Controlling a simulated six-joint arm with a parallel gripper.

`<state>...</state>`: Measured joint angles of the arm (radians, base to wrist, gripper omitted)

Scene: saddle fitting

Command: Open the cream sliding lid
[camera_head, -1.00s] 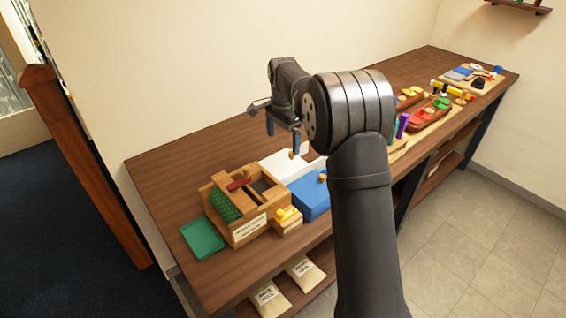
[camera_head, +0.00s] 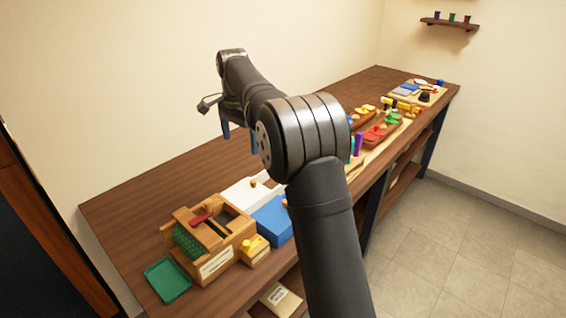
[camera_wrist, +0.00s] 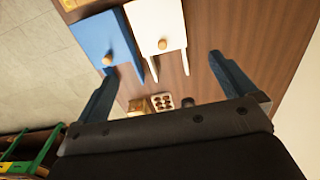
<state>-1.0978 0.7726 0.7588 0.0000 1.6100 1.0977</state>
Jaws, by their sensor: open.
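The cream sliding lid (camera_head: 240,194) lies flat on the bench beside a blue lid (camera_head: 272,222). In the wrist view the cream lid (camera_wrist: 152,17) shows a round wooden knob (camera_wrist: 162,44), and two thin cream rails extend beyond its edge. The blue lid (camera_wrist: 98,36) is to its left with a similar knob (camera_wrist: 107,60). My gripper (camera_head: 240,136) is raised above the bench, apart from the cream lid. In the wrist view my gripper (camera_wrist: 163,64) is open and empty, with the cream knob appearing between its fingers. My arm hides part of the bench.
A wooden box (camera_head: 212,235) with a red piece stands left of the lids, near a green tray (camera_head: 167,280) and a small wooden block with a yellow knob (camera_head: 254,249). Coloured pieces in red trays (camera_head: 380,135) stand farther right. The bench's back left is clear.

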